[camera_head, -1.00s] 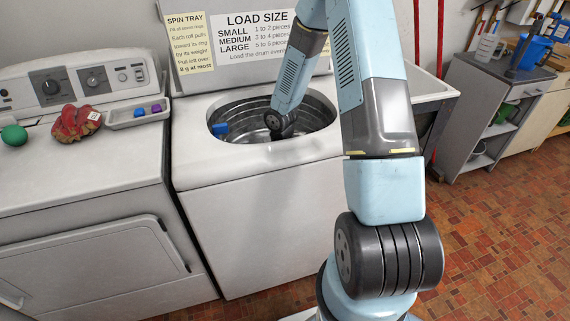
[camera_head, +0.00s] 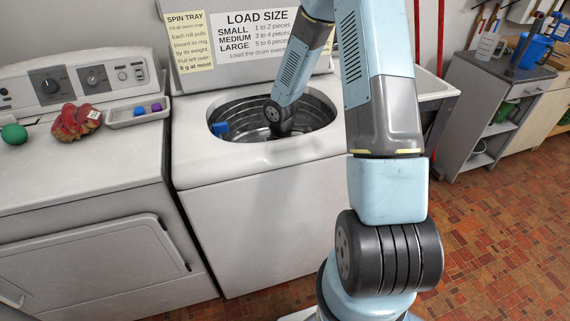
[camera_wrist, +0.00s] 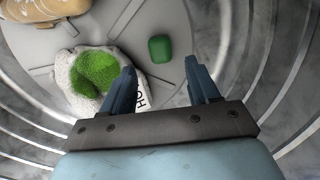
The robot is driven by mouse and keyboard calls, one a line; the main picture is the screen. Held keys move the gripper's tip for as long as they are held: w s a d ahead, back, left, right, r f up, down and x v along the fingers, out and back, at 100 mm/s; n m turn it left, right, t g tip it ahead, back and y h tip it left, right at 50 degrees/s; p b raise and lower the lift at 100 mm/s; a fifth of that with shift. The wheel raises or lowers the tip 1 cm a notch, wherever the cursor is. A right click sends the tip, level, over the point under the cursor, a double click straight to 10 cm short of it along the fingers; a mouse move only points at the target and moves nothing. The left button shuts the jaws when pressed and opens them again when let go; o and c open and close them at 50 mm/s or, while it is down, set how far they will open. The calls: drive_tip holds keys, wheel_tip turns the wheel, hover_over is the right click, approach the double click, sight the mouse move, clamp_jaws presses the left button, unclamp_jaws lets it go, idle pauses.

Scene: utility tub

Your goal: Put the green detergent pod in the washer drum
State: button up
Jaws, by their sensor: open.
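The green detergent pod (camera_wrist: 160,48) lies on the floor of the washer drum (camera_wrist: 215,35), as the wrist view shows. My gripper (camera_wrist: 162,82) is open and empty, its two blue fingers pointing down into the drum. The pod lies beyond the fingertips, roughly in line with the gap between them and apart from both. In the head view, the arm's end goes into the top opening of the washer drum (camera_head: 245,107); the fingers and the pod are hidden there.
A white item with dark letters and a fuzzy green part (camera_wrist: 96,72) lies beside the pod. A tan item (camera_wrist: 40,8) lies farther left. A blue item (camera_head: 220,128) shows inside the drum's left wall. The left machine holds a tray (camera_head: 124,121) with blue and purple pods, a red glove and green ball.

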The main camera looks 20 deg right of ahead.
wheel_tip(320, 180, up, 11)
drive_tip(key=shift+f, duration=0.2)
idle(0.4)
